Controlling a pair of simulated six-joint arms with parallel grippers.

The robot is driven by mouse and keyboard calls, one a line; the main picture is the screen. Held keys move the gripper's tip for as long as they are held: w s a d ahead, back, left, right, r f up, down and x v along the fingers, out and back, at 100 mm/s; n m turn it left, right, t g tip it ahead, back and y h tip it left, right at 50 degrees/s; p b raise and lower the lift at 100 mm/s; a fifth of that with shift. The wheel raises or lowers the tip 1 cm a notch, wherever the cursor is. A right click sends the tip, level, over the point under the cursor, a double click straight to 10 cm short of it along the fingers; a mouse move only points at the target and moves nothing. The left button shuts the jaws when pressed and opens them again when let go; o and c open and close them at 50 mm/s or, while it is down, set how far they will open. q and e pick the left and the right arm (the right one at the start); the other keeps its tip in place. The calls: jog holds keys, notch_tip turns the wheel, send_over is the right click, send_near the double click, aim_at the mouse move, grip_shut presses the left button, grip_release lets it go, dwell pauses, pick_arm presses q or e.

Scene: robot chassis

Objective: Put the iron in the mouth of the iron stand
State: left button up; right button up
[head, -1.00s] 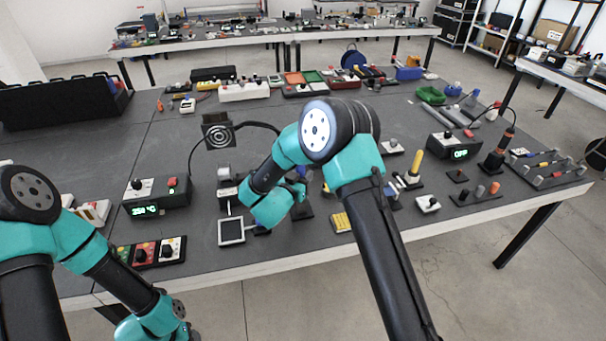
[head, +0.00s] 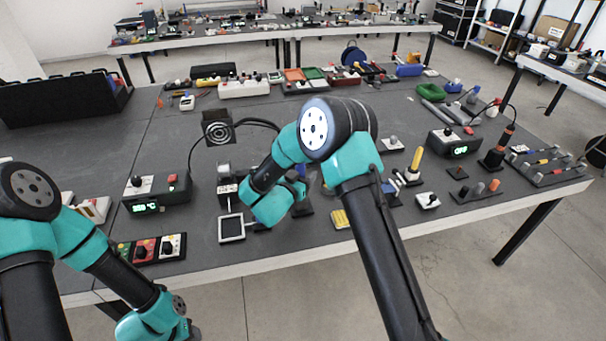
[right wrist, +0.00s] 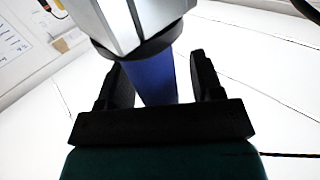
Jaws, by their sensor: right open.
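In the right wrist view my right gripper (right wrist: 156,62) is open, with one finger on each side of a dark blue cylinder (right wrist: 151,82). The cylinder has a black collar and a grey, slotted body above it. I cannot tell whether it is the iron's handle or whether the fingers touch it. In the head view my right forearm and wrist hide the fingers and most of what they surround. An orange-and-black iron (head: 505,139) stands upright in a black stand (head: 491,160) at the right. My left gripper's fingers are out of view.
A control box with a lit display (head: 157,195) stands left of my right wrist, and a black fan panel (head: 217,130) behind it. A white-framed pad (head: 231,228) lies near the front edge. A box reading OFF (head: 455,144) and small holders crowd the right side.

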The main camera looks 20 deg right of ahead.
jog(key=v, duration=1.7)
jog(key=shift+s, duration=0.2)
jog(key=shift+a+r, duration=0.1)
notch_tip(320, 180, up, 10)
dwell(1.0)
dwell(0.4)
